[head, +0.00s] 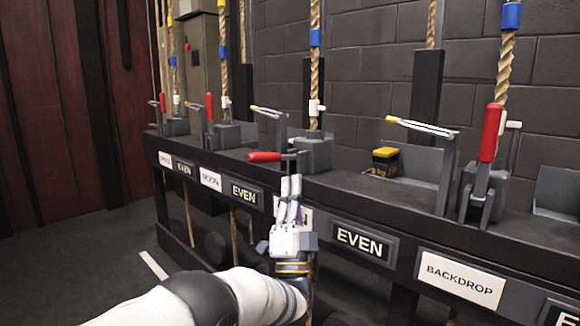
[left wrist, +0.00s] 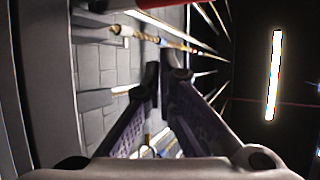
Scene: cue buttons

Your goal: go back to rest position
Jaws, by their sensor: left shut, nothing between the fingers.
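My left gripper (head: 291,180) is in the middle of the head view, with its fingers together and pointing up. It is in front of the black rail, just below a lever with a red handle (head: 265,156) that lies sideways. I cannot tell whether the fingertips touch that lever. In the left wrist view the two fingers of my left gripper (left wrist: 160,75) come together with nothing seen between them. My right gripper is not in view.
The black rail (head: 340,205) runs across the view with labels, including a BACKDROP sign (head: 459,279). Other red levers (head: 491,132) stand upright beside ropes. A yellow-topped black block (head: 385,161) sits on the rail. Dark floor (head: 85,260) is open at the left.

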